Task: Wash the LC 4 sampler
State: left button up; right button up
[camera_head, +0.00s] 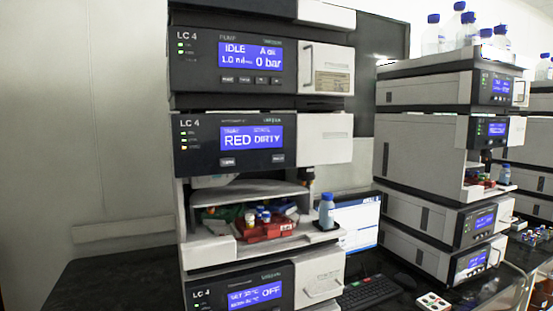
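The LC 4 sampler (208,139) is the middle module of the near stack. Its blue screen (251,138) reads RED and DIRTY. Two dark buttons sit under the screen, a left one (228,162) and a right one (278,158), with labels too small to read. Below the panel an open bay (290,189) holds a red tray (265,232) with small vials, and green and blue pieces behind it. A blue-capped bottle (327,212) stands at the bay's right front. Neither of my grippers is in view.
The LC 4 pump (190,75), with a screen showing IDLE and 0 bar, is above; another LC 4 module (215,279) showing OFF is below. A monitor (355,225), keyboard (367,292) and second stack (425,150) stand to the right. Dark bench (110,280) at left is clear.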

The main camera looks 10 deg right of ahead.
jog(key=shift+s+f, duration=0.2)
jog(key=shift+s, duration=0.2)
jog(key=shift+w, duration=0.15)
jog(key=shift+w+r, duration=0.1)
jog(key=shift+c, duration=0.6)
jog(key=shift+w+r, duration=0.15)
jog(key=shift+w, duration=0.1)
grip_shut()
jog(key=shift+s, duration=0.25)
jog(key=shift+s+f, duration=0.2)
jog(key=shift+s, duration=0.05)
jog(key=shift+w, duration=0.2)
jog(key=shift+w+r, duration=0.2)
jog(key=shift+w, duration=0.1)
